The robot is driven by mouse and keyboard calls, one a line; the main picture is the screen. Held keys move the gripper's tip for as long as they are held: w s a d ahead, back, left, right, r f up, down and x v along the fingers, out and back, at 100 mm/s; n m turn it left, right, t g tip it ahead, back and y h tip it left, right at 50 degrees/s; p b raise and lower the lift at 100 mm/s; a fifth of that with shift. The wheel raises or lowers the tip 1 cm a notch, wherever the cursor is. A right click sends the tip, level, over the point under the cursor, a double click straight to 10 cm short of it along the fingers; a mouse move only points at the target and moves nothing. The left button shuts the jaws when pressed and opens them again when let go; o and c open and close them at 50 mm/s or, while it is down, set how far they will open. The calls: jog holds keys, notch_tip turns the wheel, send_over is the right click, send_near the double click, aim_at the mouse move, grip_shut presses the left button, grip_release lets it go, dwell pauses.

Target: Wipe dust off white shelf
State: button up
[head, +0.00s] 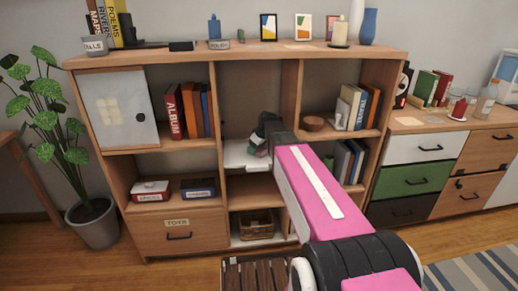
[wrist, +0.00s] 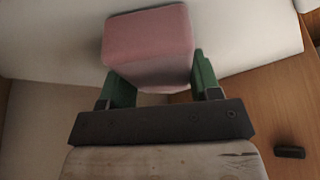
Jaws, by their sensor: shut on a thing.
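The white shelf (head: 236,157) is a pale board in the middle column of the wooden shelf unit. It fills much of the upper part of the wrist view (wrist: 55,42). My gripper (head: 257,151) is inside that middle compartment, at the white shelf. In the wrist view my gripper's green fingers (wrist: 158,80) are shut on a pink sponge (wrist: 147,38), one on each side. The sponge is at the white surface; whether it presses on it I cannot tell. I cannot make out the sponge in the head view. No dust is clear on the part of the shelf I see.
Upright dividers (head: 215,120) close in the middle compartment. A basket (head: 256,225) sits below. A small black object (wrist: 290,152) shows in the wrist view.

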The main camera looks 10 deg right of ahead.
aim_at(240, 153)
jog(key=shift+a+r, duration=0.1)
jog(key=shift+a, duration=1.4)
jog(key=shift+a, duration=1.95)
jog(key=shift+d, duration=0.1)
